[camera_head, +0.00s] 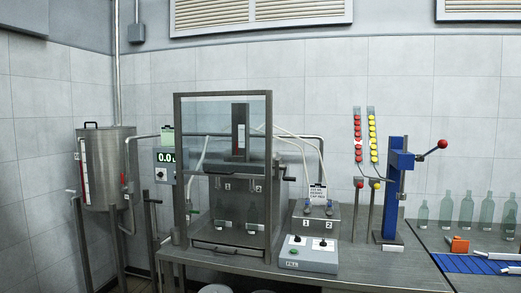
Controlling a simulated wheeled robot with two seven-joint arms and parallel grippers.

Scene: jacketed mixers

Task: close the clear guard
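The clear guard (205,112) is a see-through panel in a dark metal frame on the filling machine at the left of the bench. A bar with a small handle (217,248) runs across the bottom of the frame. Behind the frame are a dark filler head marked 1 and 2 (228,186) and a few greenish bottles (251,217) below it. Neither of my grippers is in view.
A steel tank (107,165) stands at the left. Right of the machine are a control box (308,256), a valve block (314,219), a blue press with a red-knobbed lever (394,190), and several bottles (466,208). Some bare bench (360,268) shows in front.

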